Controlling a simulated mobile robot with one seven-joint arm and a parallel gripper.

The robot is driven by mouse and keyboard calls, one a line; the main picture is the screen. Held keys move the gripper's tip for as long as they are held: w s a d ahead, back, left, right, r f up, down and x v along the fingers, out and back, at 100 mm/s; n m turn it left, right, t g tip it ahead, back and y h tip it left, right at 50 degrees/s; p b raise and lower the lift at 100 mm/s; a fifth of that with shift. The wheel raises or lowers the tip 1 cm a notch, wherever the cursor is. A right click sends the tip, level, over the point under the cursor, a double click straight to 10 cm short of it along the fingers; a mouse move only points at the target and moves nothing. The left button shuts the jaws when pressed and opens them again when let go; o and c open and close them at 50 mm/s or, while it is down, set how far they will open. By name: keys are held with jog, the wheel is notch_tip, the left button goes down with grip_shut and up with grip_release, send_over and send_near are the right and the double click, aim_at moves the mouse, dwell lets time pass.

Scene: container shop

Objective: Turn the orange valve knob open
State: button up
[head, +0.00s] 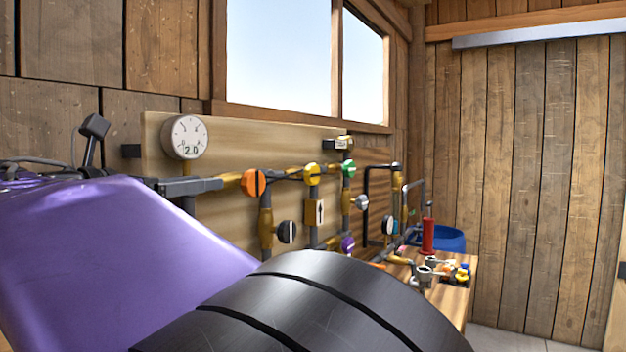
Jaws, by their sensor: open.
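The orange valve knob (253,183) is a round disc with a dark, roughly upright mark on its face. It sits on brass and grey pipework on a wooden board, right of and below a round white gauge (186,137) reading 2.0. What looks like a grey finger of my gripper (192,186) reaches out from behind my purple arm, pointing right, its tip just left of the knob in the picture. The gripper is open. The rest of it is hidden by my arm, and I cannot tell whether it touches the knob.
Yellow (312,174), green (349,168), grey (287,232) and purple (347,244) knobs sit close by on the pipes. A wooden bench (455,298) at the right carries a red cylinder (428,236) and small fittings. A blue tub (452,240) stands behind it.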

aim_at(245, 178)
jog(key=x, duration=1.3)
jog(key=shift+s+b, duration=0.1)
jog(key=shift+b, duration=0.25)
grip_shut()
